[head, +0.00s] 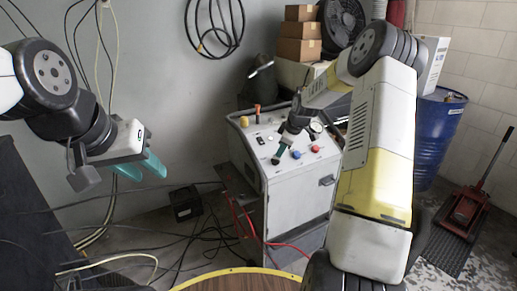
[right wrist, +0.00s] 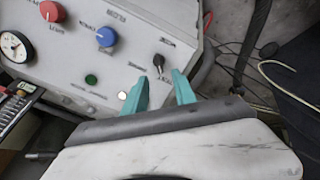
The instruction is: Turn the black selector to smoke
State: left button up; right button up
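The black selector (right wrist: 158,62) is a small dark knob on the sloped grey panel (right wrist: 130,50) of the console. In the right wrist view it shows just beyond and between the teal fingertips of my right gripper (right wrist: 160,76). Those fingers are apart; I cannot tell whether either touches the selector. The labels around it are too blurred to read. In the head view my right gripper (head: 278,156) is at the panel's front left, hiding the selector. My left gripper (head: 150,167) hangs at the left, away from the console, its teal fingers apart and empty.
The panel also carries a blue knob (right wrist: 105,37), a red knob (right wrist: 50,11), a green button (right wrist: 91,79) and a gauge (right wrist: 14,46). Cables lie on the floor left of the console. A blue drum (head: 437,135) and a red jack (head: 466,208) stand at the right.

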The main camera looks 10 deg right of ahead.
aim_at(275, 159)
jog(key=x, duration=0.8)
jog(key=shift+w+f, duration=0.1)
jog(key=shift+w, duration=0.1)
grip_shut()
